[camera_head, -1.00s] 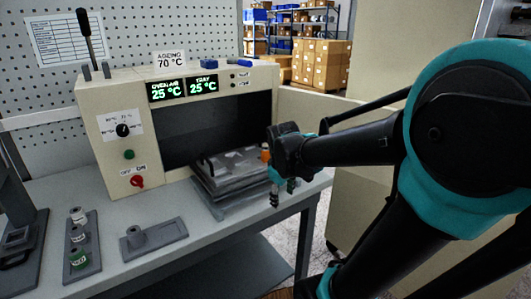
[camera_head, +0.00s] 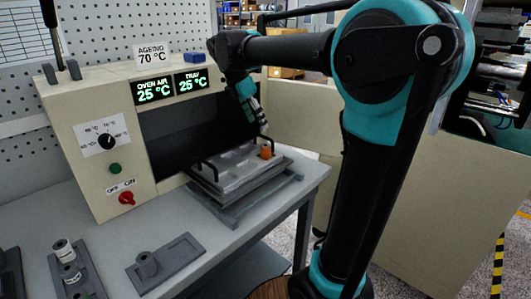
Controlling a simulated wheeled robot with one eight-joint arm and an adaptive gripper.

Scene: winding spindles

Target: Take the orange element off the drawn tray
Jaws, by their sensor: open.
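The orange element (camera_head: 266,152) stands upright on the right side of the drawn tray (camera_head: 232,178). The tray is grey, with a dark handle at its left, and sticks out of the oven's dark opening over the bench. My gripper (camera_head: 263,128) points down just above the orange element, apart from it as far as I can see. Its fingers are small and dark here, and it is open with nothing in it.
The beige oven (camera_head: 105,140) has displays reading 25 °C and a red switch (camera_head: 127,198). A grey holder (camera_head: 165,262) with one peg and a rack (camera_head: 75,280) with white-labelled spools lie on the bench at front left. The bench's right edge is close to the tray.

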